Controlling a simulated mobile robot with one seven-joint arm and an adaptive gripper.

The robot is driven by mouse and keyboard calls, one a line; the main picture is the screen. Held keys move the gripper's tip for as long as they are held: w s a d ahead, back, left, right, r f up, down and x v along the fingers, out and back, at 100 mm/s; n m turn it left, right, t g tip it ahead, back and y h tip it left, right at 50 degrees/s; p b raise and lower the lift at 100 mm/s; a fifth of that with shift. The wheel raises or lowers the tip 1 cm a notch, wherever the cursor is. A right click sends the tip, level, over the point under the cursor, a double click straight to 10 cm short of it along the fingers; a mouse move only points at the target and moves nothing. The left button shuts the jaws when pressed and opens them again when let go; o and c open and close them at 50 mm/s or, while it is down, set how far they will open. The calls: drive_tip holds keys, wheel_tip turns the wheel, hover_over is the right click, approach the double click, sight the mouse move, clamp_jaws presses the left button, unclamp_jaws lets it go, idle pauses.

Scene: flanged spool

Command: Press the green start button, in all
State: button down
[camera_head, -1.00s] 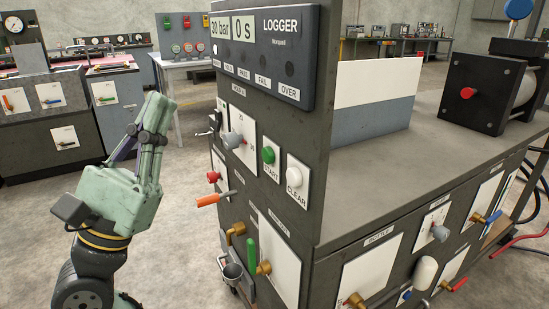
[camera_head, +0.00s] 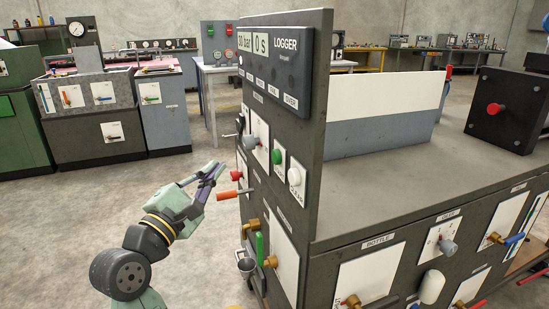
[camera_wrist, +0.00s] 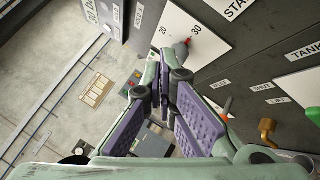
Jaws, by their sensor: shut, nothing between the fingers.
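The green start button (camera_head: 276,157) sits on a white plate on the front panel of the dark grey test bench, left of the white clear button (camera_head: 295,177). My gripper (camera_head: 218,170) is shut and empty, in the air to the left of the panel, apart from the button. In the wrist view, my gripper's purple-padded fingers (camera_wrist: 163,88) meet at the tips, near the grey knob (camera_wrist: 182,50) on its 20–30 scale plate. The button itself does not show in the wrist view; only part of a START label shows at the top.
A logger (camera_head: 268,68) reading 30 bar and 0 s is above the buttons. A red knob (camera_head: 237,176) and an orange-handled lever (camera_head: 228,194) stick out near my gripper. A green handle (camera_head: 260,248) is lower. Open floor lies to the left.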

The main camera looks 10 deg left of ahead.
sight(276, 157)
drive_tip(key=w+d+p, duration=0.1)
drive_tip(key=w+d, duration=0.4)
drive_tip(key=d, duration=0.2)
drive_tip(key=shift+d, duration=0.15)
idle(0.3)
drive_tip(key=shift+d, duration=0.1)
idle(1.2)
drive_tip(key=shift+w+d, duration=0.2)
drive_tip(key=shift+d, duration=0.05)
drive_tip(key=shift+w+d+p, duration=0.3)
drive_tip(key=shift+d+p, duration=0.05)
drive_tip(key=shift+d, duration=0.1)
idle(1.0)
drive_tip(key=shift+s+a, duration=0.55)
drive_tip(key=shift+a, duration=0.2)
